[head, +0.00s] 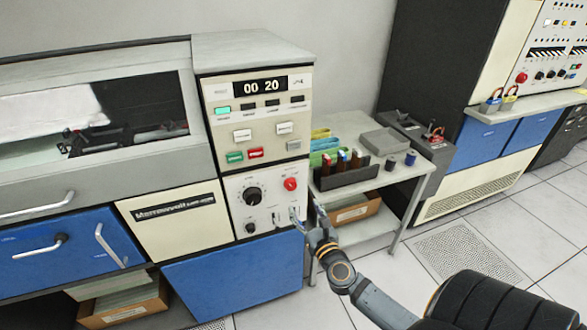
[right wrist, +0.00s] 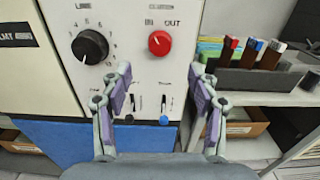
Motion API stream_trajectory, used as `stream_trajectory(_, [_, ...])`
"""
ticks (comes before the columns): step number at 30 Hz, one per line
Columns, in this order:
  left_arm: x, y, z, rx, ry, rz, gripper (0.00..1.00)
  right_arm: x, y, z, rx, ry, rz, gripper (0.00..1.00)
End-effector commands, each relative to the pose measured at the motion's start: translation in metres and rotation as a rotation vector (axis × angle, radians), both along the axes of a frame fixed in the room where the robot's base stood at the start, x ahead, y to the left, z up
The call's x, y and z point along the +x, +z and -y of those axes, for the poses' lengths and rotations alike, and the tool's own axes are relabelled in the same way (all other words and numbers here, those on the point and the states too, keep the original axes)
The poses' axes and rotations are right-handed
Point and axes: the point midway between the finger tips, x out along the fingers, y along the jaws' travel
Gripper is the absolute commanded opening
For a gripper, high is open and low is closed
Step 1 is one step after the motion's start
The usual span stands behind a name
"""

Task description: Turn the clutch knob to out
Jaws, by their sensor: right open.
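The clutch knob (head: 290,184) is a round red knob on the cream lower panel of the machine. In the right wrist view the red knob (right wrist: 159,42) sits below the printed words IN and OUT. A small pale mark on it seems to lean toward the IN side. My right gripper (head: 307,216) is just in front of the panel, below and to the right of the knob. In the right wrist view its fingers (right wrist: 161,75) are spread wide with nothing between them, and the knob is beyond and above the tips. My left gripper is not in view.
A larger black dial (right wrist: 90,47) is left of the red knob. Two small levers, one with a black end (right wrist: 129,119) and one with a blue end (right wrist: 163,120), sit below it.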

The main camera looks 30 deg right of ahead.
Motion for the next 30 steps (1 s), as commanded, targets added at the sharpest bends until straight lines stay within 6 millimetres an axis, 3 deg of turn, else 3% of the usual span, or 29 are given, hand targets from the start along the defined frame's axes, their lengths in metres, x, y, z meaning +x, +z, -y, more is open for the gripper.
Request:
stream_trajectory(7, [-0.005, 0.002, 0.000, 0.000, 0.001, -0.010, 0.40, 0.009, 0.000, 0.004, 0.021, -0.005, 0.003, 0.61])
stream_trajectory(15, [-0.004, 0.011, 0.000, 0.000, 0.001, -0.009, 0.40, 0.064, 0.001, 0.017, 0.021, -0.005, 0.004, 0.61])
stream_trajectory(21, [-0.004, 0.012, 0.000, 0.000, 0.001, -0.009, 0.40, 0.094, 0.000, 0.023, 0.017, -0.003, 0.002, 0.61])
stream_trajectory(30, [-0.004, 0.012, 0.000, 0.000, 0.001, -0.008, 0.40, 0.102, -0.001, 0.025, 0.017, -0.002, 0.000, 0.61])
